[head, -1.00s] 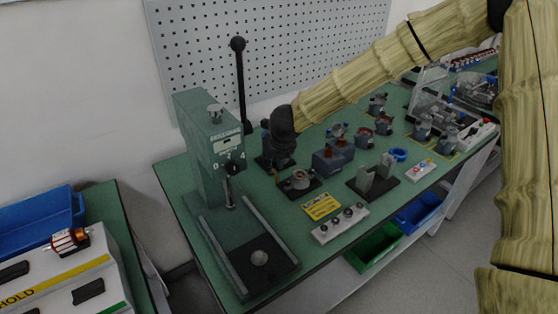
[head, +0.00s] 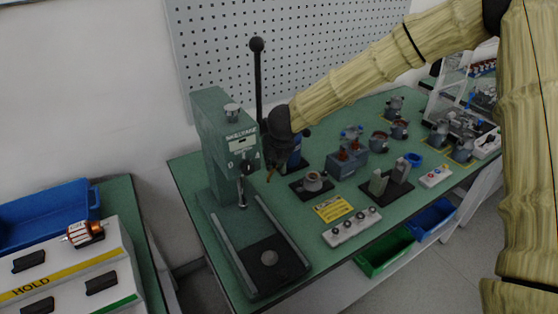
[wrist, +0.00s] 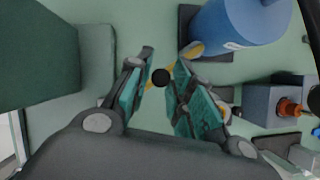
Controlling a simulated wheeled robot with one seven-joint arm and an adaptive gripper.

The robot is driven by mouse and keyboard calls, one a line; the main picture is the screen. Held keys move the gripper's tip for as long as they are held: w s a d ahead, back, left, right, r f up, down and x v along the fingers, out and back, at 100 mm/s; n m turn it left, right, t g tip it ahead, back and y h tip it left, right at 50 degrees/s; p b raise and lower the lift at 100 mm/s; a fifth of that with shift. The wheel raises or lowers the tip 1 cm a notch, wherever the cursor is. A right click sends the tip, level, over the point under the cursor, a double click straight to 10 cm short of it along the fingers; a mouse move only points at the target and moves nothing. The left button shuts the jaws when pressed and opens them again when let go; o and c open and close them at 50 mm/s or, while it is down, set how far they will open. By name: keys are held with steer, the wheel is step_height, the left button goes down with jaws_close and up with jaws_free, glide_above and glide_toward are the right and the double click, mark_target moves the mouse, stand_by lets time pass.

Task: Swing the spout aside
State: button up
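A blue cylindrical canister (head: 295,158) stands on a dark base plate beside the green press. It also shows at the top right in the wrist view (wrist: 238,22). A thin yellow-orange spout (wrist: 191,50) reaches from beside the canister to the space between my fingers. A round black piece (wrist: 160,78) shows along it. My gripper (wrist: 164,57) has its two teal-padded fingers apart, on either side of the spout. Whether a pad touches the spout is unclear. In the head view my gripper (head: 274,160) is just left of the canister, between it and the press.
The green press (head: 217,150) with its long black lever stands close left of my gripper. A dark fixture with a ring-shaped part (head: 313,182), a blue-grey block (head: 347,161) and a yellow label (head: 333,208) lie to the right. A pegboard (head: 290,55) is behind.

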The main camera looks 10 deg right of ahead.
stand_by(0.8)
steer(key=shift+o, duration=1)
steer(key=p+v, duration=0.3)
steer(key=v, duration=0.3)
steer(key=shift+d, duration=0.15)
